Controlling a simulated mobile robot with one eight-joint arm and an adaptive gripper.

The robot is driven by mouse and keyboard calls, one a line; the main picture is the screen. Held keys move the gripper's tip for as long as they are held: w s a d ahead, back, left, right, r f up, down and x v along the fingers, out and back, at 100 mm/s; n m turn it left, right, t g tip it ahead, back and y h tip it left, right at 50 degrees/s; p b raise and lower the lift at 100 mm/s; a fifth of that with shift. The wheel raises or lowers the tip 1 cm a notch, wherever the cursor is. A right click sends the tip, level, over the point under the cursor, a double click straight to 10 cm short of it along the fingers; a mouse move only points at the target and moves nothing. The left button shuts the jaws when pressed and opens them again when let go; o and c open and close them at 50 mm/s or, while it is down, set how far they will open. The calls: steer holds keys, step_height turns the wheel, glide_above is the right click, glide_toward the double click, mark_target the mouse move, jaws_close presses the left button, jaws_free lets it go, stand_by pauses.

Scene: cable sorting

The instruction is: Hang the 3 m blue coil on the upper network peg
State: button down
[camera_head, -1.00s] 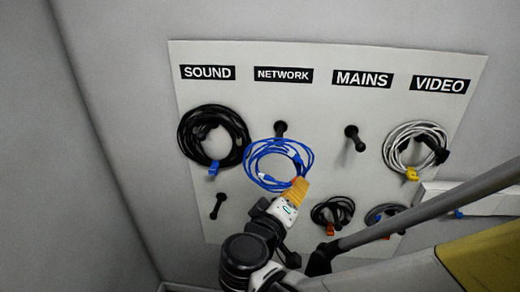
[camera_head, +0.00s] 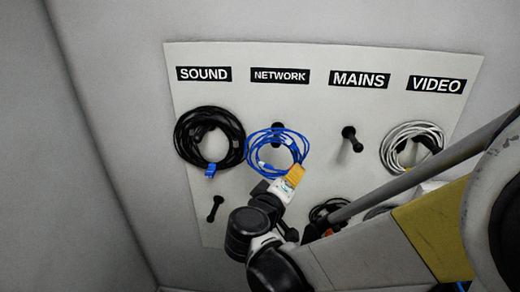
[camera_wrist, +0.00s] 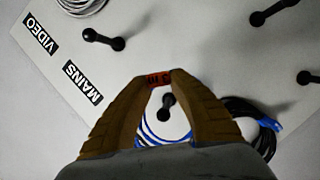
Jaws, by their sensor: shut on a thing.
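The blue coil (camera_head: 253,152) is in front of the board beneath the NETWORK label (camera_head: 280,76). My gripper (camera_head: 295,173) is shut on its tagged lower right edge; the red tag (camera_wrist: 158,79) shows between the fingertips (camera_wrist: 158,82) in the wrist view. The upper network peg (camera_head: 277,130) shows inside the upper part of the loop in the head view. The peg also appears between my fingers (camera_wrist: 167,103) in the wrist view, with blue strands (camera_wrist: 150,136) below it, partly hidden by the fingers. I cannot tell whether the loop is around the peg or only in front of it.
A black coil (camera_head: 184,151) hangs close by at left under SOUND. The upper mains peg (camera_head: 350,137) is bare at right. A white coil (camera_head: 387,151) hangs under VIDEO. A bare lower peg (camera_head: 215,208) is at lower left. My arm covers the lower right of the board.

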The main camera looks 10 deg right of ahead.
steer(key=w+d+f+b, duration=0.1)
steer(key=w+d+f, duration=0.1)
steer(key=w, duration=0.4)
steer(key=w+d+f+b, duration=0.2)
steer(key=w, duration=0.3)
steer(key=shift+w, duration=0.4)
stand_by(0.5)
steer(key=shift+a, duration=0.1)
stand_by(0.4)
steer(key=c, duration=1.2)
jaws_free()
